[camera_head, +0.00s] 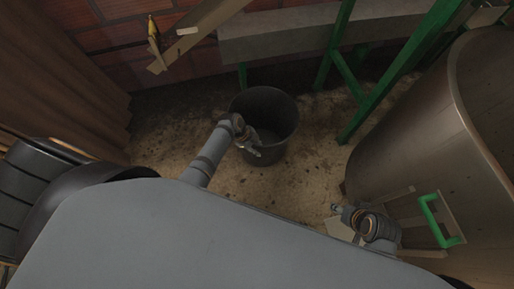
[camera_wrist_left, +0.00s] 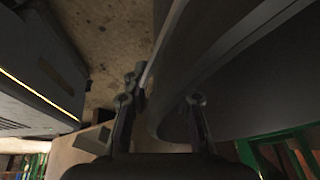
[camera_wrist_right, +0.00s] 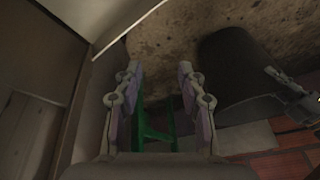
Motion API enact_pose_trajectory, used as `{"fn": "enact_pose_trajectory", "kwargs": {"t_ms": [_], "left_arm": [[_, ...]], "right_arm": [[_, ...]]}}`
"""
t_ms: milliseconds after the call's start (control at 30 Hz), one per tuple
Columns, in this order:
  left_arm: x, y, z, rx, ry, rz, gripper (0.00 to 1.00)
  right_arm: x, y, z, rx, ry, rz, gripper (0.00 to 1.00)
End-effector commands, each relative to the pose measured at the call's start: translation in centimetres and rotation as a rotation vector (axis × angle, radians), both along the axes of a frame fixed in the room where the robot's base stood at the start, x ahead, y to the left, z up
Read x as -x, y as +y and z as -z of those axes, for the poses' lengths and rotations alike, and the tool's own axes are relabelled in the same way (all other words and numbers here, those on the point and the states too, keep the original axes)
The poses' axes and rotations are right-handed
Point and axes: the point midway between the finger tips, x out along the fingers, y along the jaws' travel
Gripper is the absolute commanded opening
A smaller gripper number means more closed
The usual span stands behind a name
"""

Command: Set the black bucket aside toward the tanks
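The black bucket (camera_head: 272,103) stands upright on the dirt floor in the middle of the head view. Its dark wall (camera_wrist_left: 235,75) fills much of the left wrist view, and it also shows in the right wrist view (camera_wrist_right: 235,70). My left gripper (camera_head: 250,148) is at the bucket's near left rim. Its fingers (camera_wrist_left: 160,98) are apart, with the rim between them; I cannot tell whether either touches. My right gripper (camera_head: 338,211) is open and empty near the metal tank (camera_head: 425,130), away from the bucket. Its parted fingers show in the right wrist view (camera_wrist_right: 158,82).
Green metal legs (camera_head: 362,105) and a grey concrete ledge (camera_head: 290,38) stand behind the bucket. The tank at right carries a green handle (camera_head: 437,222). A wooden board (camera_head: 195,30) juts in at the upper left. Floor (camera_head: 165,125) left of the bucket is clear.

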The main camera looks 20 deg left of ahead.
Motion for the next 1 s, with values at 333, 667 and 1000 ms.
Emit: {"fn": "enact_pose_trajectory", "kwargs": {"t_ms": [333, 667, 1000], "left_arm": [[0.0, 0.2, -0.9, -0.001, -0.001, 0.0, 0.28], [1.0, 3.1, -8.0, -0.003, -0.001, 0.001, 0.28], [1.5, 4.5, -11.3, 0.0, 0.001, 0.0, 0.28]], "right_arm": [[0.2, -0.1, -0.5, 0.005, 0.012, -0.001, 0.4], [1.0, -1.6, -4.9, 0.071, 0.184, -0.005, 0.4], [1.0, -2.5, -3.3, 0.096, 0.234, 0.007, 0.4]]}}
